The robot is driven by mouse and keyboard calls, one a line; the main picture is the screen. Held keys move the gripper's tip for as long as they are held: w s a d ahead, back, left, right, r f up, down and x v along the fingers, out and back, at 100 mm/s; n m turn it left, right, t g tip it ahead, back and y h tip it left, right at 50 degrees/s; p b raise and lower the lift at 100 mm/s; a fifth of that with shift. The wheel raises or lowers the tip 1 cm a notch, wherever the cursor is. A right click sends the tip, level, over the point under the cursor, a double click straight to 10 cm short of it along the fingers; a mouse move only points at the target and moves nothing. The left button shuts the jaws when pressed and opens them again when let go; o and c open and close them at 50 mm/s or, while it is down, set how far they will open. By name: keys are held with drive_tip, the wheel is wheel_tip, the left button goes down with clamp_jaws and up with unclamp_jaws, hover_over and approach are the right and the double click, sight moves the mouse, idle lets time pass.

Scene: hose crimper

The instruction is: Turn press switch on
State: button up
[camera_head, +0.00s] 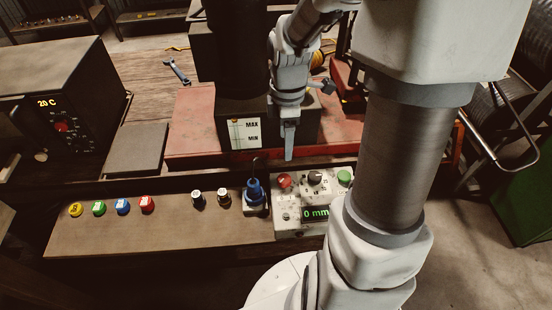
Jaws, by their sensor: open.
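A grey control box (300,231) stands on the front bench, partly hidden by my arm. It has a red button (284,181), a black knob (315,177), a green button (344,176) and a lit green display (316,213) reading "0 mm". A blue-handled part (254,190) stands upright just left of the box. No label readable here marks which control is the press switch. My gripper (289,153) points down, open and empty, above and behind the red button, apart from it. Its fingers are seen nearly edge-on.
Yellow, green, blue (122,206) and red buttons and two small knobs (197,198) line the bench's left part. A dark heater box (60,100) reading "20 C" stands left.

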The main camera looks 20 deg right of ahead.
sight(284, 178)
wheel_tip(284, 178, down, 14)
drive_tip(key=shift+f+b, duration=0.15)
drive_tip(key=shift+b, duration=0.5)
clamp_jaws()
